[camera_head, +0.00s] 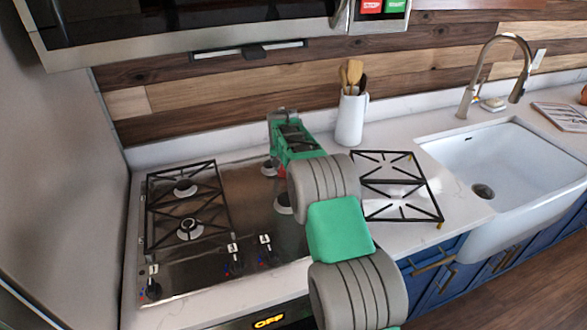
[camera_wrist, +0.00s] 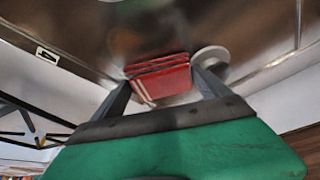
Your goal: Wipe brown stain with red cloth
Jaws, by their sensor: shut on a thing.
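My gripper (camera_wrist: 164,84) is shut on a folded red cloth (camera_wrist: 158,72) with pale stripes, held between the two fingertips over the steel cooktop. In the head view my arm reaches over the right half of the cooktop (camera_head: 180,277), and a sliver of red cloth (camera_head: 282,174) shows beside it. A faint brownish patch, perhaps the brown stain (camera_wrist: 125,40), shows on the steel just beyond the cloth in the wrist view. Its edges are blurred, and a reflection may mix with it. I cannot tell whether the cloth touches the steel. My arm hides part of the cooktop.
A black grate (camera_head: 185,205) covers the left burners. A loose grate (camera_head: 431,198) lies on the white counter at right. A white utensil crock (camera_head: 350,118) stands behind my arm. The sink (camera_head: 515,165) is farther right. A microwave (camera_head: 200,40) hangs above.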

